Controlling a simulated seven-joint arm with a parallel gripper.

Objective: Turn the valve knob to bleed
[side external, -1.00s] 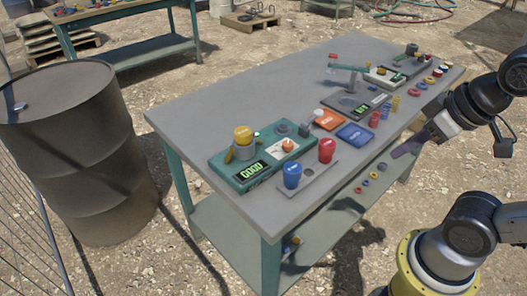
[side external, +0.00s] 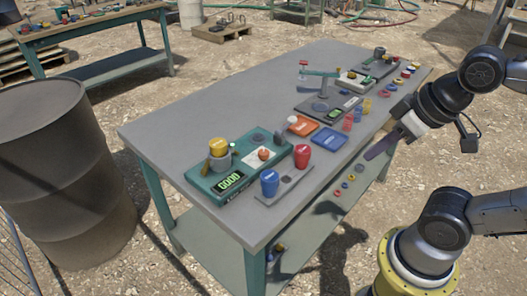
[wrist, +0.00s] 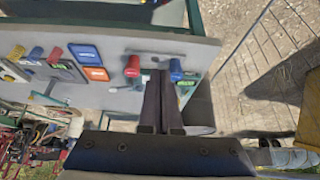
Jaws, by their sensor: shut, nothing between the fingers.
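Other units stand further back: one with a lever arm and a green display (side external: 333,114), and a dark one with a small knob (side external: 380,52) at the far end. I cannot tell which part is the valve knob; no "bleed" mark is readable. My gripper (side external: 370,156) is shut and empty beside the table's right edge. In the wrist view its dark fingers (wrist: 158,76) lie together.
A red cup (side external: 302,155) and a blue cup (side external: 270,183) stand on a grey plate. An orange pad (side external: 301,125) and blue pad (side external: 328,139) lie behind them. Small coloured pieces line the right edge. A barrel (side external: 62,180) stands left. The table's left side is clear.

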